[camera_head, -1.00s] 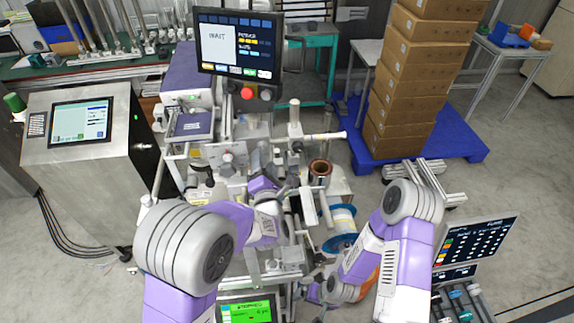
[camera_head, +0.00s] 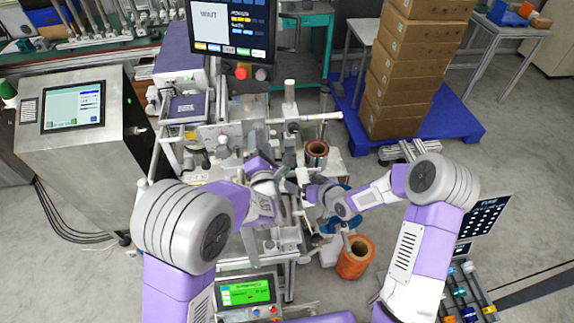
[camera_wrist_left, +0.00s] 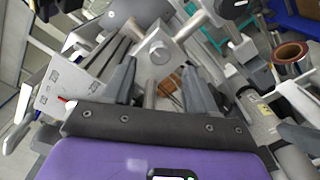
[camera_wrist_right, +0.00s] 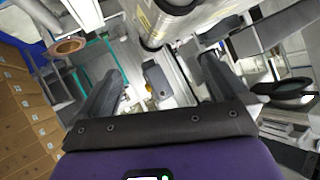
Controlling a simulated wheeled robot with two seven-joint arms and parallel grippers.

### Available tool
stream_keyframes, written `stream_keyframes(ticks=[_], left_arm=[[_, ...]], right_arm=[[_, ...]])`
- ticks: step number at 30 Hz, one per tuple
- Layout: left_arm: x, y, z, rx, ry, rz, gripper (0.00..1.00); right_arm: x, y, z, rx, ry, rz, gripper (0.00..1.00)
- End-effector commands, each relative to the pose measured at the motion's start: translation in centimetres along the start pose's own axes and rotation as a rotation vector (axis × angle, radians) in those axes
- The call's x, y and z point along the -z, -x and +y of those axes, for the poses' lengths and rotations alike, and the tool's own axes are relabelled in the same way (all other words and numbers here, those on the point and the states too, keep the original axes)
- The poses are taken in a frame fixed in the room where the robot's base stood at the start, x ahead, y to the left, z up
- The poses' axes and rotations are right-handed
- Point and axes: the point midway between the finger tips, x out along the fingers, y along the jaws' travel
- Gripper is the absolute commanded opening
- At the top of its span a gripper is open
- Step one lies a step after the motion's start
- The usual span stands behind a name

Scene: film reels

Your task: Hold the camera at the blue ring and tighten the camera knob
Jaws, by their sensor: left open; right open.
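My left gripper (camera_head: 284,181) is open beside the machine's central fittings. In the left wrist view its fingers (camera_wrist_left: 160,88) stand apart on either side of a thin metal post, just below a grey clamp block with a round knob-like end (camera_wrist_left: 160,51). A grey labelled cylinder (camera_wrist_left: 262,112), perhaps the camera, lies right of the fingers. My right gripper (camera_head: 303,180) is open close to the left one. In the right wrist view its fingers (camera_wrist_right: 160,88) are apart and empty, with a labelled cylinder (camera_wrist_right: 168,22) above them. I cannot make out a blue ring.
A copper-coloured reel (camera_head: 317,149) sits on the machine, and an orange roll (camera_head: 355,258) stands low in front. A monitor (camera_head: 232,25) is above. Stacked boxes (camera_head: 405,70) stand on a blue pallet (camera_head: 455,118). Bars and posts crowd both grippers.

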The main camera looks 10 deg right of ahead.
Motion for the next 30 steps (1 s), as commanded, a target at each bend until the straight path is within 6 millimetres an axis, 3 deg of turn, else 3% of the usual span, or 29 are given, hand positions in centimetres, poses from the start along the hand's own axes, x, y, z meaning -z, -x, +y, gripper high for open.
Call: stream_keyframes(ticks=[1,3,9,16,30], left_arm=[[0.0,0.0,0.0,0.000,0.000,0.000,0.57],[0.0,0.0,0.0,0.000,0.000,0.000,0.57],[0.0,0.0,0.0,0.000,0.000,0.000,0.57],[0.0,0.0,0.0,0.000,0.000,0.000,0.57],[0.0,0.0,0.0,0.000,0.000,0.000,0.57]], right_arm=[[2.0,0.1,-1.5,0.036,0.088,0.022,1.00],[4.1,0.3,-3.4,0.077,0.200,0.043,1.00],[7.2,0.8,-6.5,0.138,0.391,0.080,1.00],[7.7,-1.0,-7.3,0.149,0.422,0.086,1.00],[8.0,-9.2,-8.5,0.147,0.418,0.085,1.00]])
